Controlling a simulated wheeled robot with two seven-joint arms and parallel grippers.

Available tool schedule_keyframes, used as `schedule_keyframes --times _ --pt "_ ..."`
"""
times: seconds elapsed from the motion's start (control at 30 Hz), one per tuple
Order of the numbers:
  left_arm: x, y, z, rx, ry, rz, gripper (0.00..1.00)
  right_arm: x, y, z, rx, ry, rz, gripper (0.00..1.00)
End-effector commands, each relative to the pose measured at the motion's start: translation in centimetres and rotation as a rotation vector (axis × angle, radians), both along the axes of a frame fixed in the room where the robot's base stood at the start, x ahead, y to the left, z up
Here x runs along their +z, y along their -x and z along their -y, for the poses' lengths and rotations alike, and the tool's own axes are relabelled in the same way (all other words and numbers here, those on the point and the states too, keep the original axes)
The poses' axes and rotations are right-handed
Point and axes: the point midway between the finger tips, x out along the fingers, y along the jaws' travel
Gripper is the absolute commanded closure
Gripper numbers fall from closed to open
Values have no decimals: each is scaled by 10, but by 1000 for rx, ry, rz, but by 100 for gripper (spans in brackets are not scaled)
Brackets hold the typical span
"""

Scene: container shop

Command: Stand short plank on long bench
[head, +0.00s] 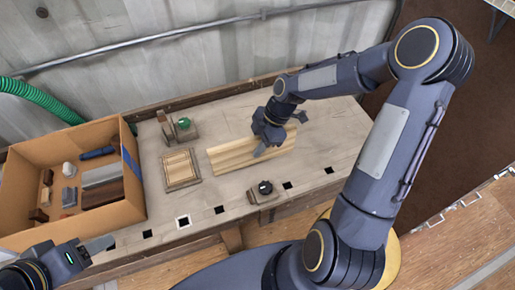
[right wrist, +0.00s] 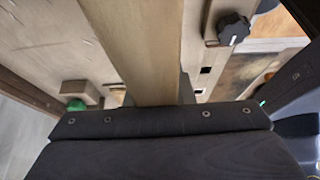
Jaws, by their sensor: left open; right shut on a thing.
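A pale wooden plank (head: 228,156) is on or just above the long wooden bench (head: 330,150), near its middle. My right gripper (head: 266,147) is shut on the plank from above. In the right wrist view the plank (right wrist: 145,45) runs up from between the fingers, which are mostly hidden by the gripper body. I cannot tell whether its lower edge touches the bench. My left gripper (head: 97,245) is open and empty at the lower left, in front of the box and partly cut off by the frame.
A cardboard box (head: 133,165) on the left holds several small blocks, a blue item and grey and brown boards. The bench's right end is mostly clear.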

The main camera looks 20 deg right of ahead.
Motion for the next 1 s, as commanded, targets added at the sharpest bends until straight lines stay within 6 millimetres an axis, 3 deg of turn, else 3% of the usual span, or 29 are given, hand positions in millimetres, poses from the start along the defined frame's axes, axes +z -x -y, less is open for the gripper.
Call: schedule_keyframes --times 0.37,0.8,0.83,1.0 --pt "4 0 0 0 0 0 46 -38 -8 5 0 0 0 100" --pt "-2 0 0 0 0 0 46 -46 -8 5 -1 0 2 100" --pt "0 0 0 0 0 0 46 -45 -7 5 0 1 1 74" --pt "0 0 0 0 0 0 46 -44 -7 5 0 1 1 57"
